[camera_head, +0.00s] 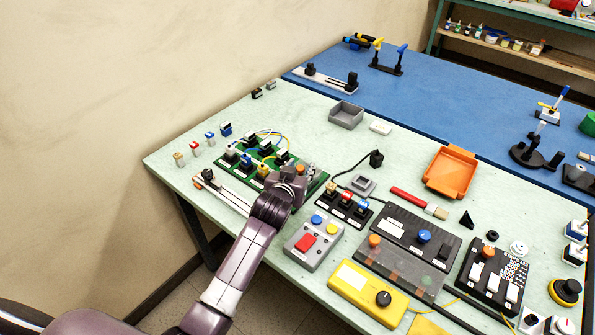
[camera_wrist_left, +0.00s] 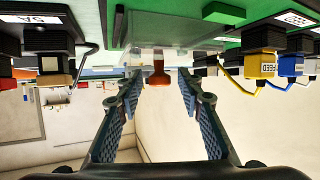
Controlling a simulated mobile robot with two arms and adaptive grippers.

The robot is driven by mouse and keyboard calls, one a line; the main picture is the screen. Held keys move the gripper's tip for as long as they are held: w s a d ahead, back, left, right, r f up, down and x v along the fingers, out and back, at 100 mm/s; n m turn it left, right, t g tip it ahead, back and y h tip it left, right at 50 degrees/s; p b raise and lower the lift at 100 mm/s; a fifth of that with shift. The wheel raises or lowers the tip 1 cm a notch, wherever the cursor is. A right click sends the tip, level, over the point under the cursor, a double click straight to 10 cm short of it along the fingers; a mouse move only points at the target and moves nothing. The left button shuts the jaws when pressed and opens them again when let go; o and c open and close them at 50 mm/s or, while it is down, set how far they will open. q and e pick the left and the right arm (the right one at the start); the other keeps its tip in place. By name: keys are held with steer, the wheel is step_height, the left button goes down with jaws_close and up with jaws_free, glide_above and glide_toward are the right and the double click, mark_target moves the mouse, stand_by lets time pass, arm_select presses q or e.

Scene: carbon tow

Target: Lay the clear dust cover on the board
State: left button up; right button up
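The green board (camera_head: 318,184) with small modules and coloured wires lies on the left part of the bench. It fills the top of the left wrist view (camera_wrist_left: 150,27). A clear cover (camera_wrist_left: 150,58) with an orange knob (camera_wrist_left: 158,76) shows against the board there. In the head view its knob (camera_head: 300,168) shows just beyond my left gripper (camera_head: 296,175), which hides much of the cover. My left gripper (camera_wrist_left: 158,88) is open, its fingers apart on either side of the knob, with gaps visible. Whether the cover rests fully flat is hidden. My right gripper is out of view.
A grey control box (camera_head: 312,243), a yellow meter (camera_head: 368,288) and a black device (camera_head: 415,237) stand to the right. An orange knob (camera_head: 374,240) shows beside a translucent panel. A grey tray (camera_head: 346,115) and orange tray (camera_head: 451,172) lie farther back.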

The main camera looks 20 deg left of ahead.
arm_select(q)
steer(key=shift+s+r, duration=0.2)
steer(key=v, duration=1.1)
steer(key=shift+s, duration=0.25)
steer(key=shift+d, duration=0.1)
